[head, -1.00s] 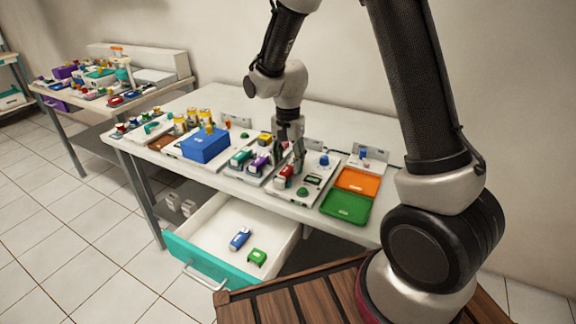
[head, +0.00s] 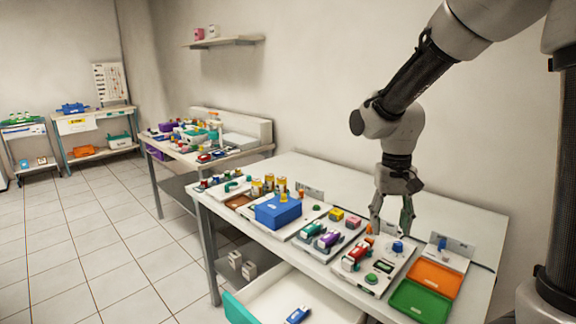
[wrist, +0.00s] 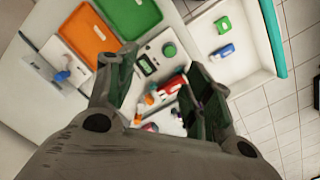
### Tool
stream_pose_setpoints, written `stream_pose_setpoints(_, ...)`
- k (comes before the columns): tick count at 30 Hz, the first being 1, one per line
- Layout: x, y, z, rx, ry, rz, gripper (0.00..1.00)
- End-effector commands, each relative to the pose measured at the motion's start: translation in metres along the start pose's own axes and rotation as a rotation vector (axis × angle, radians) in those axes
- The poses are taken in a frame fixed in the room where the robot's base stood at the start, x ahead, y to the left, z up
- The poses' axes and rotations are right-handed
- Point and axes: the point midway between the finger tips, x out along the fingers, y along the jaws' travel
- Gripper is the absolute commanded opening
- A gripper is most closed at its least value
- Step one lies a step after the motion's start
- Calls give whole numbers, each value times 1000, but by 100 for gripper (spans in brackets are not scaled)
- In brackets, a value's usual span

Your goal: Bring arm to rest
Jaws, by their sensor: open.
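My gripper (head: 392,218) hangs from my arm with its fingers pointing down over the back of the near table (head: 350,180). It is close to a board that carries a red-and-white piece (head: 357,256), a blue knob (head: 397,247) and a green button (head: 371,279). In the wrist view my gripper (wrist: 160,88) has its two fingers spread apart, with nothing held between them. The red piece (wrist: 174,85) shows beyond the gap, partly hidden by a finger. I cannot tell how high the fingertips are above the table.
An orange tray (head: 437,278) and a green tray (head: 420,302) lie right of the board. A blue box (head: 278,212) stands left. An open drawer (head: 262,294) juts from the table front; a blue item (head: 297,315) lies inside. A second cluttered table (head: 235,157) stands behind.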

Motion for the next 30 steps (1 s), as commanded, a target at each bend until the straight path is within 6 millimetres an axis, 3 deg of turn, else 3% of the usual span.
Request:
stream_pose_setpoints(9, -55, 76, 93, -236, 148, -36, 51)
stream_pose_setpoints(15, -76, 113, 145, -192, 308, -48, 51)
stream_pose_setpoints(22, -97, 130, 163, -122, 443, -52, 51)
stream_pose_setpoints(30, -99, 133, 164, -107, 451, -51, 51)
